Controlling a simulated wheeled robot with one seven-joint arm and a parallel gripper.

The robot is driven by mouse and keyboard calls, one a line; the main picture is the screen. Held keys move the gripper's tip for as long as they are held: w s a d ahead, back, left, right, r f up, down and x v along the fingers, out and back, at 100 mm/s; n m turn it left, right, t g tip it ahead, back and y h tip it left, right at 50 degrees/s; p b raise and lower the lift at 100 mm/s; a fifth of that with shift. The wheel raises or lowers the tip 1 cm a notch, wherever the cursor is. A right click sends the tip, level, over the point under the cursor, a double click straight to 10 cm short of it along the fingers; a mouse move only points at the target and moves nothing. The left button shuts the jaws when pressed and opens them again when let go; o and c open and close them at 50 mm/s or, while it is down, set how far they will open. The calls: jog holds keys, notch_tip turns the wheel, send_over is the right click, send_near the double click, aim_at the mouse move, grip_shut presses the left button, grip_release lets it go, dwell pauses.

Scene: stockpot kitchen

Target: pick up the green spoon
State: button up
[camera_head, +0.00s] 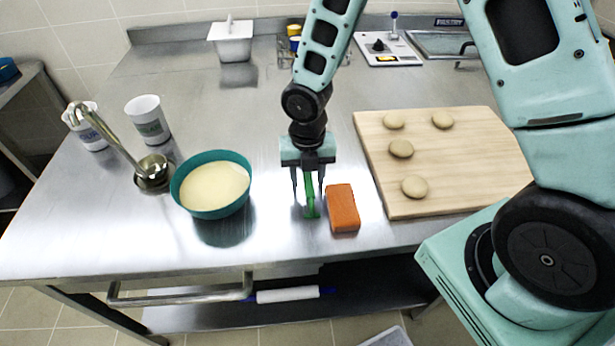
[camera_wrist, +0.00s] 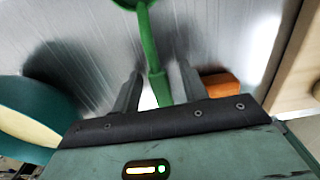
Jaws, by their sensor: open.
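The green spoon (camera_head: 311,206) lies on the steel table between the teal bowl and the orange block. In the wrist view the green spoon (camera_wrist: 149,40) runs from the top edge down between my fingers, its bowl partly cut off at the top. My gripper (camera_head: 308,196) points down over the spoon's handle. In the wrist view my gripper (camera_wrist: 155,82) is open, with one finger on each side of the handle and a gap showing on both sides. I cannot tell how high the fingertips are above the table.
The orange block (camera_head: 342,208) lies close to the right of my gripper. A teal bowl (camera_head: 213,208) of pale batter stands to the left. A wooden board (camera_head: 460,160) with several dough pieces is at the right. A ladle (camera_head: 152,172) and white cups (camera_head: 148,120) stand farther left.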

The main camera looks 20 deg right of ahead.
aim_at(307, 174)
grip_shut()
jog(key=shift+r, duration=0.15)
notch_tip(307, 174, up, 10)
jog(key=shift+f+p, duration=0.1)
jog(key=shift+p, duration=0.2)
